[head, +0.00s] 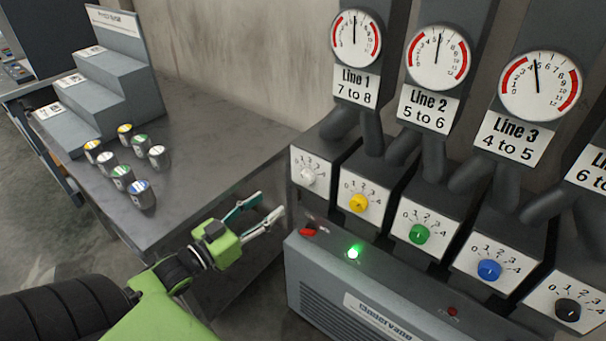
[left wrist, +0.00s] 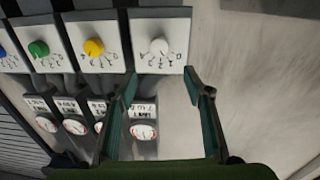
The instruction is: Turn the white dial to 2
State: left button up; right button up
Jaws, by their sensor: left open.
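The white dial (head: 307,176) sits on a white plate marked 0 to 4, on the leftmost grey box, below the Line 1 gauge (head: 355,38) and its "7 to 8" label. The gauge needle points about straight up. I cannot read the dial's pointer setting. My left gripper (head: 270,204) is open and empty, to the left of the white dial and a little lower in the head view, apart from it. In the left wrist view, which is upside down, the white dial (left wrist: 159,46) appears beyond the gap between the open fingers (left wrist: 160,80). My right gripper is out of view.
Yellow (head: 359,203), green (head: 420,234), blue (head: 489,270) and black (head: 567,310) dials run to the right. A grey cabinet (head: 340,290) with a green lamp (head: 353,252) stands below. A metal table (head: 200,160) with several paint cans is at left.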

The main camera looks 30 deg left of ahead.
aim_at(304, 179)
pick_arm(q)
jog(key=w, duration=0.4)
jog(key=w+d, duration=0.1)
jog(key=w, duration=0.3)
jog(key=w+d+p, duration=0.1)
jog(key=w, duration=0.3)
jog(key=shift+w, duration=0.5)
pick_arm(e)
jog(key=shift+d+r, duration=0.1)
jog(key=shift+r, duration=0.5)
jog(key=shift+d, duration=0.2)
pick_arm(q)
jog(key=c, duration=1.1)
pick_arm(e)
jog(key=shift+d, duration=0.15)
